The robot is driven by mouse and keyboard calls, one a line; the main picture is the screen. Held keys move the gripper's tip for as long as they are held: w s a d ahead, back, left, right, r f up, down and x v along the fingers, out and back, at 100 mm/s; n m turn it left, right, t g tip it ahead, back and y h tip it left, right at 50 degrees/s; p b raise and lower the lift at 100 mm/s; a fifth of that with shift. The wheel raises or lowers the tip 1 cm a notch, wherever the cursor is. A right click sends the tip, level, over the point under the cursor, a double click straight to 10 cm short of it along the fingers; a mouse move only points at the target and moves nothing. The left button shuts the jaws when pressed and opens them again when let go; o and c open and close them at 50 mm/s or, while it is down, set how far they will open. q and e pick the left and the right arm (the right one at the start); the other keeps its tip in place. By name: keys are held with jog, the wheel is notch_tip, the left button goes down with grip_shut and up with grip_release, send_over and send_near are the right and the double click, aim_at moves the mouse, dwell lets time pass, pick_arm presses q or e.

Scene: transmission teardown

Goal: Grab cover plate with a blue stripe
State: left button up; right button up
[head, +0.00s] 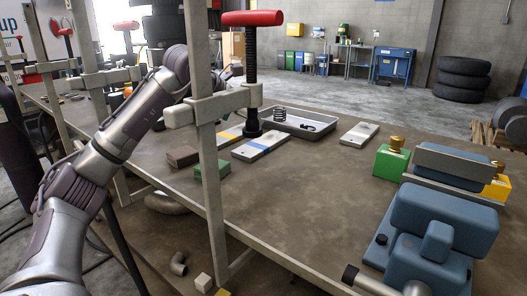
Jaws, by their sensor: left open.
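The cover plate with a blue stripe (274,140) lies flat on the workbench, just left of the middle of the head view. It is light grey, and the base of a black clamp screw hides part of its far side. My left arm comes in from the left and bends behind an upright clamp bar. My left gripper (232,72) is above and beyond the plate, apart from it, and is small and partly hidden by the clamp. It is open. My right gripper is not in view.
A clamp with a red handle (252,18) stands in front of the plate. A yellow-striped plate (229,133) lies beside it. A grey tray (318,131) is behind, a plain plate (359,134) right, and a blue vise (435,220) front right. The bench middle is clear.

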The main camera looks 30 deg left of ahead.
pick_arm(q)
send_near(263, 142)
jog(key=x, duration=0.2)
jog(key=shift+w+d+f, duration=0.1)
jog(key=shift+w+d, duration=0.05)
jog(key=shift+w, duration=0.1)
jog(key=x, duration=0.5)
jog(key=shift+f, duration=0.4)
jog(key=c, duration=1.6)
jog(key=shift+r, duration=0.15)
jog(key=shift+c, duration=0.9)
